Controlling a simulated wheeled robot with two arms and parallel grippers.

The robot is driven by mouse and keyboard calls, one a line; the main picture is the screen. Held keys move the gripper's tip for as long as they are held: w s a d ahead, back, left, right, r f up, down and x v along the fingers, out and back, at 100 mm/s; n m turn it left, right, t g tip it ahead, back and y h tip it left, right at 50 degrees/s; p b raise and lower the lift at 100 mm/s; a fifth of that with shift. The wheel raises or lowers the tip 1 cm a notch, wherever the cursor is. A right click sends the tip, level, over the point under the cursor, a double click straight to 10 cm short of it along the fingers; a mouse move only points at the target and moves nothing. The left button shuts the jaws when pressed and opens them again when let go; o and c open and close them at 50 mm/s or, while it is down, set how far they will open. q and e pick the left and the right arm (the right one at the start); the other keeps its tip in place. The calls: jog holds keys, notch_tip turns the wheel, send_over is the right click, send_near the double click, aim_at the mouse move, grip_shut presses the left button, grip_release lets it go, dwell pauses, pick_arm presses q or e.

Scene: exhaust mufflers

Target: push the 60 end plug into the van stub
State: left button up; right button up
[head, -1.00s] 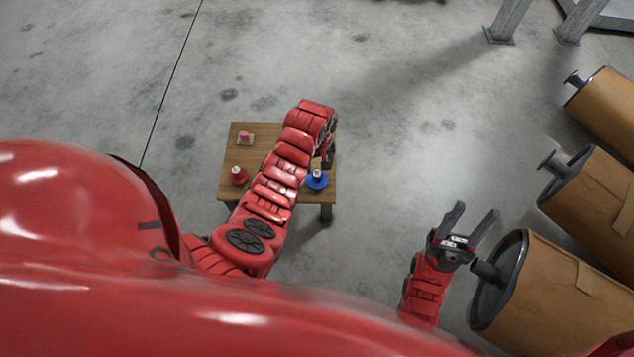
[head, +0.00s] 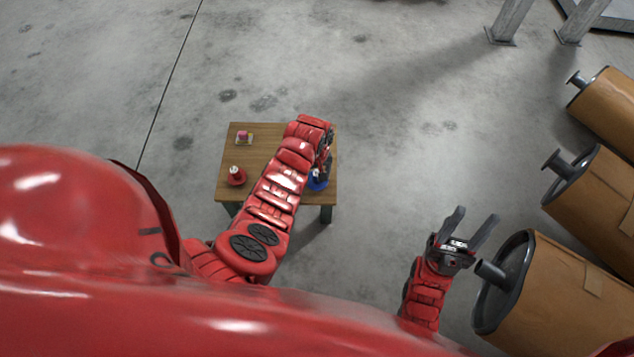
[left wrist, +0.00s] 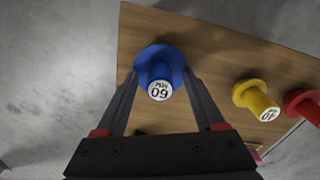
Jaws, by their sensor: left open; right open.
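The 60 end plug is blue, with a white end face marked 60; it stands on the small wooden table in the left wrist view (left wrist: 157,68) and the head view (head: 318,184). My left gripper (left wrist: 161,74) is open, its fingertips on either side of the plug; I cannot tell whether they touch it. In the head view my left gripper (head: 323,170) is just above the plug and partly covers it. My right gripper (head: 470,226) is open and empty, beside the nearest muffler's stub (head: 492,272). I cannot tell which stub is the van's.
The wooden table (head: 262,150) also holds a yellow plug marked 40 (left wrist: 258,102), a red plug (head: 237,176) and a small pink item (head: 244,137). Several brown-wrapped mufflers (head: 560,300) line the right side. Open concrete floor (head: 400,140) lies between.

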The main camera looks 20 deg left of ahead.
pick_arm(q)
jog(key=shift+r, duration=0.1)
grip_shut()
dwell(0.4)
jog(key=shift+r+p, duration=0.35)
jog(key=shift+r, duration=0.2)
notch_tip(320, 180, up, 3)
jog(key=shift+r+p, duration=0.15)
jog(key=shift+p, duration=0.7)
jog(key=s+d+p, duration=0.3)
jog(key=s+d, duration=0.1)
jog(key=s, duration=1.1)
jog(key=shift+s+d+r, duration=0.2)
jog(key=shift+r, duration=0.1)
